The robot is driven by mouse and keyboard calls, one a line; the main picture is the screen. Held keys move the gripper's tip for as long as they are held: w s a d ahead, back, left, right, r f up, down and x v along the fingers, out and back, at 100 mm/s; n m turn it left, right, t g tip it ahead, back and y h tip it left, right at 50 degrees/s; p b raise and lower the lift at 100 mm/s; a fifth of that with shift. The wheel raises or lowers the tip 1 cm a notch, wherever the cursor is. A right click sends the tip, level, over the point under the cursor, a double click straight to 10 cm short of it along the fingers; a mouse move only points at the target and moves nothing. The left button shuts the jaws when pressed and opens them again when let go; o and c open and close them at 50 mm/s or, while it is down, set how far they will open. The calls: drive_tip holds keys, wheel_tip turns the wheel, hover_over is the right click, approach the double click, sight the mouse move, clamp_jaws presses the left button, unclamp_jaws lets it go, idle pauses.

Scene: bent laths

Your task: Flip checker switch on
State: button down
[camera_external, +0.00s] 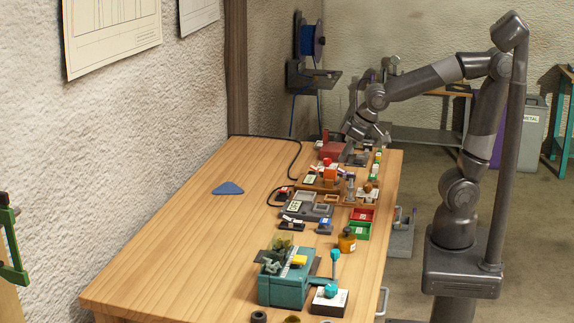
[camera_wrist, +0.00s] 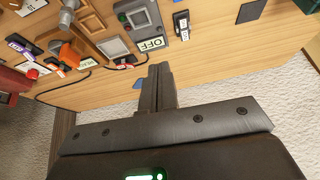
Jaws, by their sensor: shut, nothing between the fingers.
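In the wrist view a grey box (camera_wrist: 139,17) carries a small green part and a label reading OFF (camera_wrist: 152,43). It may be the checker, but no name on it can be read. My gripper (camera_wrist: 159,70) is shut and empty. Its fingertips appear just below the OFF label in the picture, with a gap between; the height difference is unclear. In the external view my gripper (camera_external: 352,138) is above the far end of the workbench, close to a dark red box (camera_external: 332,151). The switch lever cannot be made out there.
The wooden workbench (camera_external: 190,240) is crowded along its right side. Beside the grey box, the wrist view shows a square-faced device (camera_wrist: 116,48) and an orange part (camera_wrist: 69,54). A teal vise (camera_external: 283,287) stands near the front.

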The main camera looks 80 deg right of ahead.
sight(287, 218)
drive_tip(key=w+a+f, duration=0.5)
drive_tip(key=w+a, duration=0.1)
drive_tip(key=w, duration=0.3)
drive_tip(key=shift+w+f, duration=0.2)
drive_tip(key=shift+a, duration=0.1)
drive_tip(key=x, duration=1.4)
drive_tip(key=shift+w+f+g, duration=0.3)
drive_tip(key=shift+g, duration=0.2)
drive_tip(key=shift+s, duration=0.2)
drive_tip(key=shift+s+r, duration=0.1)
drive_tip(key=shift+s, duration=0.55)
